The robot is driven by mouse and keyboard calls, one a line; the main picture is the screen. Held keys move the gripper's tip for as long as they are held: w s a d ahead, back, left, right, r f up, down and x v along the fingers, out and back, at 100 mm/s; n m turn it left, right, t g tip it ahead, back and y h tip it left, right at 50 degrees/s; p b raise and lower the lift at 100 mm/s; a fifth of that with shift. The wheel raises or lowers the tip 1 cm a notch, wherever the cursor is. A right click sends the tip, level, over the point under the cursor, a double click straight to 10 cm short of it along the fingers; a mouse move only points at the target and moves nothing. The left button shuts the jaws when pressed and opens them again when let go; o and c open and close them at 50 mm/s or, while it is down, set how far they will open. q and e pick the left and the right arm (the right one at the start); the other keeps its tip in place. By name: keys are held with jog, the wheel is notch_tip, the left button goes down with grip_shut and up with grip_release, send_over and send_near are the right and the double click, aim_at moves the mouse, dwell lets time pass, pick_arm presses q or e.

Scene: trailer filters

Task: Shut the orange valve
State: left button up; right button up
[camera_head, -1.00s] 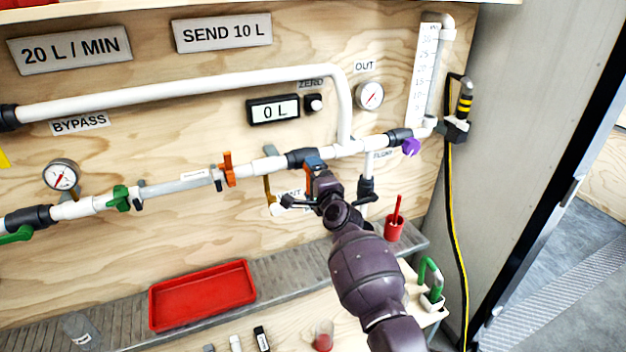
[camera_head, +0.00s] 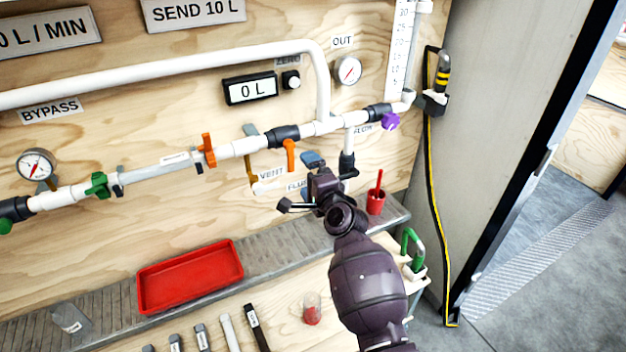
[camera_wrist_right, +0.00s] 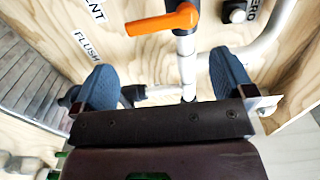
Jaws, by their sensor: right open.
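An orange valve handle (camera_head: 290,155) hangs down from the dark fitting on the main white pipe, across the pipe's line. It shows large at the top of the right wrist view (camera_wrist_right: 165,20). A second orange handle (camera_head: 207,150) crosses the same pipe further left. My right gripper (camera_head: 315,175) is just below and right of the hanging handle, clear of it. Its two blue fingertips are wide apart with nothing gripped between them in the right wrist view (camera_wrist_right: 165,82). My left gripper is out of view.
A purple valve knob (camera_head: 390,122) is on the pipe to the right, and a green valve (camera_head: 98,186) to the left. Below are a red cup (camera_head: 376,200) and a red tray (camera_head: 190,275) on a grey ledge. A smaller pipe runs near the fingers.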

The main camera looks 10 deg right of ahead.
jog(key=shift+v, duration=1.05)
jog(key=s+d+f+n+h, duration=0.4)
jog(key=s+d+f+n, duration=0.2)
jog(key=s+d+n, duration=0.55)
jog(key=s+d+f+n+g+h, duration=0.1)
jog(key=s+d+f+n+g, duration=0.1)
jog(key=s+f, duration=0.5)
jog(key=s+d+f+n+g, duration=0.2)
jog(key=s+f, duration=0.5)
jog(key=s, duration=0.8)
jog(key=shift+d+f+g+h, duration=0.2)
jog(key=shift+d+g+h, duration=0.2)
jog(key=shift+d+g, duration=0.55)
jog(key=shift+w+d+t, duration=0.1)
jog(key=shift+d+t, duration=0.05)
jog(key=shift+t, duration=0.1)
